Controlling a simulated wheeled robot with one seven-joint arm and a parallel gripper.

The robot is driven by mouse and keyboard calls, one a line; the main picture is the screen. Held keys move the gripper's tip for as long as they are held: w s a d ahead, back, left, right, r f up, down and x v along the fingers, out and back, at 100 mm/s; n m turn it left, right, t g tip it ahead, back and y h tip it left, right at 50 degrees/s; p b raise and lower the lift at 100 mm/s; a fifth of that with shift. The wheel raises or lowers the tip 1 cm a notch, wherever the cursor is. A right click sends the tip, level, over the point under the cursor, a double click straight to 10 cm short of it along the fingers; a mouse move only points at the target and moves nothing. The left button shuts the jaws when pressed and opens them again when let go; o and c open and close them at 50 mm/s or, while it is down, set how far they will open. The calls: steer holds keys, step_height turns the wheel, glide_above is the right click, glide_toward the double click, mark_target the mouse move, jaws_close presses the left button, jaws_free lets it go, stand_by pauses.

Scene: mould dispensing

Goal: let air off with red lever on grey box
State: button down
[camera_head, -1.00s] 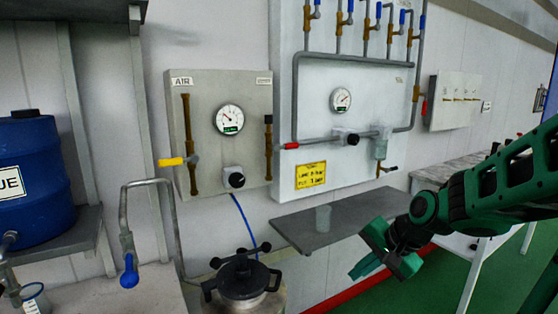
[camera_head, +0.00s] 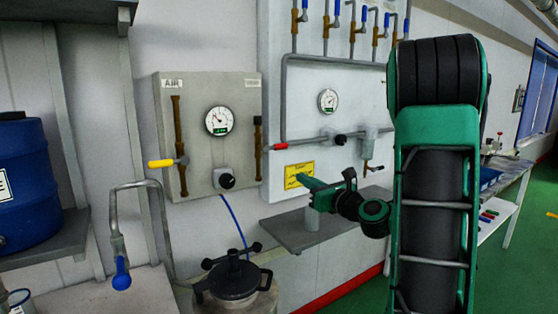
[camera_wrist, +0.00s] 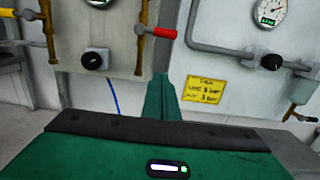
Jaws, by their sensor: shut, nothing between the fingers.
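The grey box (camera_head: 233,95) labelled AIR hangs on the wall, with a round gauge, a black knob and a brass pipe on each side. A red lever (camera_head: 280,146) sticks out sideways to the right by the box's right brass pipe. In the wrist view the red lever (camera_wrist: 156,31) joins that pipe near the top middle. My gripper (camera_head: 302,181) is shut and empty, below and a little right of the lever in the head view. In the wrist view its closed green fingers (camera_wrist: 169,80) point toward the wall below the lever, apart from it.
A yellow lever (camera_head: 161,163) is at the box's left pipe. A white panel (camera_head: 345,75) with pipes and a yellow sign (camera_head: 299,175) stands to the right. A grey shelf (camera_head: 285,235) lies under my gripper. A black-lidded pot (camera_head: 235,280) stands below the box.

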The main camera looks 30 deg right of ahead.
mark_target(276, 147)
steer(key=shift+w+a, duration=0.2)
steer(key=shift+a, duration=0.05)
steer(key=w+r, duration=0.4)
steer(key=w, duration=0.6)
steer(key=shift+w+r, duration=0.2)
steer(key=shift+r, duration=0.05)
steer(key=shift+a, duration=0.1)
